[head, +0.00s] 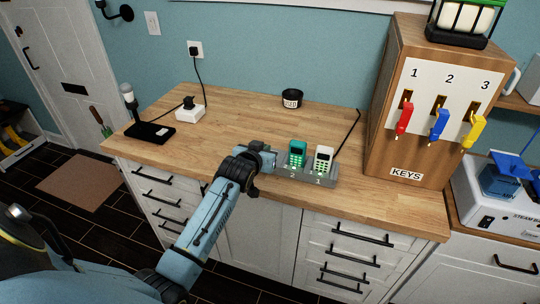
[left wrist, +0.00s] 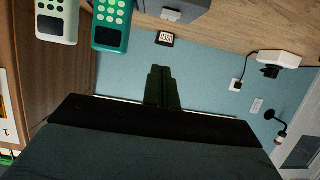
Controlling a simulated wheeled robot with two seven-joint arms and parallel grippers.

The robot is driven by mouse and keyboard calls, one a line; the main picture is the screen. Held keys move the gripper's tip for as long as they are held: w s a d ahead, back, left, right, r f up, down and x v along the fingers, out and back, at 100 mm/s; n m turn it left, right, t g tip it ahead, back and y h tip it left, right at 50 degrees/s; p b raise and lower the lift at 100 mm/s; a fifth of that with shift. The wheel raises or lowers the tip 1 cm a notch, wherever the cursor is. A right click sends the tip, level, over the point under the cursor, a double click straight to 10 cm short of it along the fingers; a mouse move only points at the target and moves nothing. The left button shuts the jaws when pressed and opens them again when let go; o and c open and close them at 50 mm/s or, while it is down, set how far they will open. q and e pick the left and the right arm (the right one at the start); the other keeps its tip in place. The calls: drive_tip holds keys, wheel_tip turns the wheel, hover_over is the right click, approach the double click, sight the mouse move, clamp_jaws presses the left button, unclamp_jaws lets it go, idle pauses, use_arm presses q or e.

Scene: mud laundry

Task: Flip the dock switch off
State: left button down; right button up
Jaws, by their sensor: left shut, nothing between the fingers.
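The grey dock (head: 308,178) stands near the counter's front edge, with a teal handset (head: 297,155) over number 2 and a white handset (head: 323,160) over number 1. Part of the grey dock (left wrist: 190,20) shows at the top of the left wrist view, with a small light grey piece (left wrist: 171,15) that may be the switch; its position cannot be told. My left gripper (head: 268,152) is beside the dock's left end and hides part of it. Its fingers (left wrist: 163,88) are together and empty. Contact with the dock cannot be told. My right gripper is not in view.
A wooden key cabinet (head: 425,60) with red, blue and yellow keys stands right of the dock. A white power block (head: 190,113) and black stand (head: 150,132) are at the left. The middle of the counter (head: 240,115) is clear.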

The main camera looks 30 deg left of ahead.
use_arm(q)
drive_tip(key=x, duration=0.6)
drive_tip(key=shift+w+b, duration=0.1)
drive_tip(key=shift+b, duration=0.2)
wheel_tip(320, 180, down, 3)
drive_tip(key=shift+r, duration=0.15)
drive_tip(key=shift+s+d+f, duration=0.1)
drive_tip(key=shift+s+f, duration=0.1)
drive_tip(key=shift+f, duration=0.5)
